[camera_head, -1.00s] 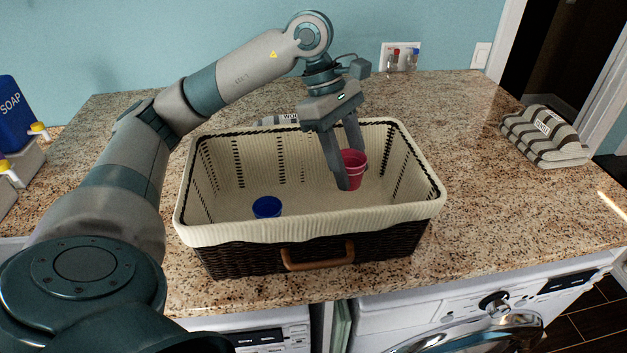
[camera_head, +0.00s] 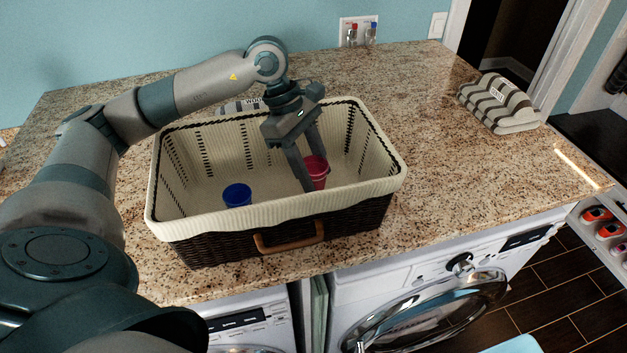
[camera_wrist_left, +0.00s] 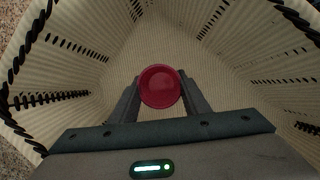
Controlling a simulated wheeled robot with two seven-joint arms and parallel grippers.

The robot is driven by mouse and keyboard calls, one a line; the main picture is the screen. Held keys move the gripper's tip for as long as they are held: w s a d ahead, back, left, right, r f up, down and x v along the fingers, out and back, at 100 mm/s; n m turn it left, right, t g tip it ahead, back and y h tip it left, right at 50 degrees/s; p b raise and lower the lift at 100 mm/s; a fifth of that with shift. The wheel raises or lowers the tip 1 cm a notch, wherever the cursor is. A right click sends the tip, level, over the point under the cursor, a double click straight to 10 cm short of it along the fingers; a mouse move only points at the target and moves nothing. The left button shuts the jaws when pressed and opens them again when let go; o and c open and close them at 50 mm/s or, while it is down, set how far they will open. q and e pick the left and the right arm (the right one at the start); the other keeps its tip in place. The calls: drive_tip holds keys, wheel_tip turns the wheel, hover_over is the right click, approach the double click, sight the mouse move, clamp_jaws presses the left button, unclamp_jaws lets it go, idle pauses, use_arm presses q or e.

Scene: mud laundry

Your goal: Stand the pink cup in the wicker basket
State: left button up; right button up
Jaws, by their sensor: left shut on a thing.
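The pink cup (camera_head: 317,172) is upright inside the wicker basket (camera_head: 276,214), toward its right part. My left gripper (camera_head: 309,180) reaches down into the basket from above and is shut on the cup. In the left wrist view the cup (camera_wrist_left: 160,87) sits between the two fingers (camera_wrist_left: 160,100), its round opening facing the camera. I cannot tell whether the cup's base touches the basket floor. The basket stands on the counter with a cream lining and a brown front handle. My right gripper is not in view.
A blue cup (camera_head: 237,195) stands in the left part of the basket, apart from the pink one. A striped folded cloth (camera_head: 498,104) lies at the far right. Washing machines (camera_head: 420,300) stand below the counter.

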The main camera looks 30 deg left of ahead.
use_arm(q)
wheel_tip(320, 180, down, 3)
drive_tip(key=shift+s+r+p, duration=0.1)
drive_tip(key=shift+r+p, duration=0.05)
drive_tip(key=shift+p, duration=0.75)
drive_tip(key=shift+f, duration=0.45)
drive_tip(key=shift+f, duration=0.2)
drive_tip(key=o, duration=1)
drive_tip(key=shift+r, duration=0.2)
